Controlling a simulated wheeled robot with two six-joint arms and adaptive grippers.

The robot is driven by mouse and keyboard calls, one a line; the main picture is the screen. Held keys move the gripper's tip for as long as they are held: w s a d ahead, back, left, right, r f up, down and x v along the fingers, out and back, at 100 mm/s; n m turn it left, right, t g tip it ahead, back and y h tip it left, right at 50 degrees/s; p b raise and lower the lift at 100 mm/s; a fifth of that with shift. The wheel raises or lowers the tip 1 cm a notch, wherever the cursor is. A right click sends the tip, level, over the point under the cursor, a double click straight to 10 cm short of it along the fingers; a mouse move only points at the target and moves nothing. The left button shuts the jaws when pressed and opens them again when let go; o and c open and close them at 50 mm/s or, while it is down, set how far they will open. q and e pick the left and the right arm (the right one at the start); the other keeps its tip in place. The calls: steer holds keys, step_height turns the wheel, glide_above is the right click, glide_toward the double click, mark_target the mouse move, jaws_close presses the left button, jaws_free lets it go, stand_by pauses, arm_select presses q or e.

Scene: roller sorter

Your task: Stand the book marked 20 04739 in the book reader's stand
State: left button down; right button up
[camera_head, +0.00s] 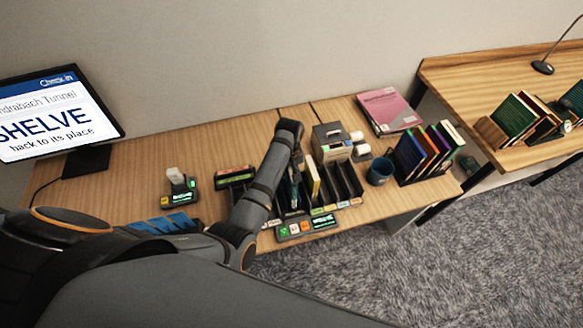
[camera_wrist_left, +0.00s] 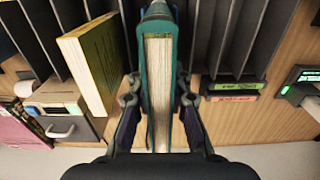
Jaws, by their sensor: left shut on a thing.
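My left gripper (camera_wrist_left: 158,100) is shut on a teal book (camera_wrist_left: 156,65), which stands upright between the fingers with its cream page edges towards the wrist camera. In the head view the teal book (camera_head: 293,199) shows only as a small patch beneath my left arm, at the black slotted rack (camera_head: 345,182). No number can be read on it. A small device with a pale upright part and a green-lit display (camera_head: 181,186) stands left of the rack; I cannot tell whether it is the book reader's stand. My right gripper is not in view.
A yellow book (camera_wrist_left: 92,62) leans in the rack beside the teal one.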

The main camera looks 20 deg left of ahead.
arm_select(q)
steer(key=shift+f, duration=0.5)
steer(key=shift+w+a+f, duration=0.1)
steer(key=shift+f, duration=0.1)
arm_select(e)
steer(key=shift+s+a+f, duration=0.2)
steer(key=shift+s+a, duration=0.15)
arm_select(q)
steer(key=shift+f, duration=0.4)
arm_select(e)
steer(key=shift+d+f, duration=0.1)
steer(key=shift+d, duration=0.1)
arm_select(q)
steer(key=c, duration=1.2)
jaws_free()
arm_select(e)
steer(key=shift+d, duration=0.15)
arm_select(q)
steer(key=shift+o, duration=0.2)
steer(key=shift+f, duration=0.1)
